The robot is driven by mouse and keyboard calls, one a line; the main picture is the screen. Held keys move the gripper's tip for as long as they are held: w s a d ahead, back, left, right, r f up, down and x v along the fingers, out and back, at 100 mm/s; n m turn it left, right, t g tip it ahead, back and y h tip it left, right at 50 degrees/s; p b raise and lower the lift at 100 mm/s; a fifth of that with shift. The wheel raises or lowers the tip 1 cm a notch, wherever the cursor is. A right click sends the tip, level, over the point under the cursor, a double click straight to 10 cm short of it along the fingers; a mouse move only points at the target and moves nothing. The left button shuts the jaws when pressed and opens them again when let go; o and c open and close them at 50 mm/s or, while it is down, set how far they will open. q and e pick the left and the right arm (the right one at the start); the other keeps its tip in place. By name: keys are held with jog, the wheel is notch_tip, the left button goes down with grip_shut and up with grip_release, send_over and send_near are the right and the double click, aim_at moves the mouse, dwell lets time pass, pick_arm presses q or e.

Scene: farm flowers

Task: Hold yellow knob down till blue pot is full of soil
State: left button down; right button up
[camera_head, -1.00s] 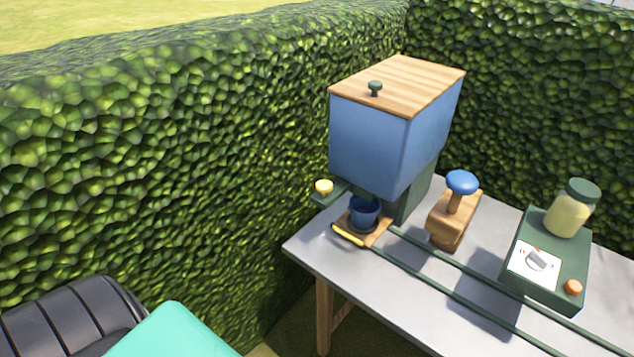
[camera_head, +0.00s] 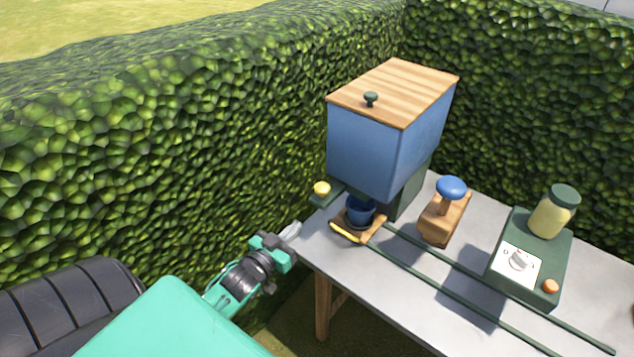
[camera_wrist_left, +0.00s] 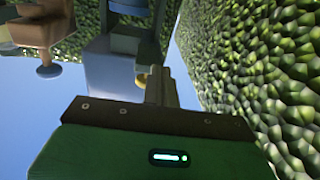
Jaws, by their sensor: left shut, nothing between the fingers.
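The yellow knob (camera_head: 321,188) sits on a green bracket at the left side of the blue soil hopper (camera_head: 375,145). The blue pot (camera_head: 361,210) stands on a wooden carrier (camera_head: 344,232) under the hopper; its fill cannot be made out. My left gripper (camera_head: 294,230) is shut and empty at the table's left edge, below and left of the knob and apart from it. In the left wrist view the shut fingers (camera_wrist_left: 160,86) reach towards the knob (camera_wrist_left: 141,81), which is partly hidden beside them. My right gripper is not in view.
Right of the hopper stand a wooden block with a blue knob (camera_head: 451,187) and a green box (camera_head: 530,260) with a dial and jar. Green rails (camera_head: 450,290) run along the grey table (camera_head: 390,300). A tall hedge (camera_head: 180,150) closes the left and back.

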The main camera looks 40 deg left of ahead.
pick_arm(q)
notch_tip(320, 180, up, 11)
jog(key=t+h, duration=0.1)
jog(key=t, duration=0.1)
jog(key=shift+s+d+m+t, duration=0.2)
jog(key=shift+d+m+t, duration=0.1)
jog(key=shift+d+m, duration=0.1)
notch_tip(320, 180, up, 2)
jog(key=p, duration=0.4)
send_over(318, 190)
jog(key=shift+a+r, duration=0.1)
jog(key=shift+r, duration=0.05)
notch_tip(318, 190, down, 3)
jog(key=shift+r+p, duration=0.15)
jog(key=shift+p, duration=0.45)
jog(key=shift+s+f, duration=0.15)
jog(key=shift+f, duration=0.7)
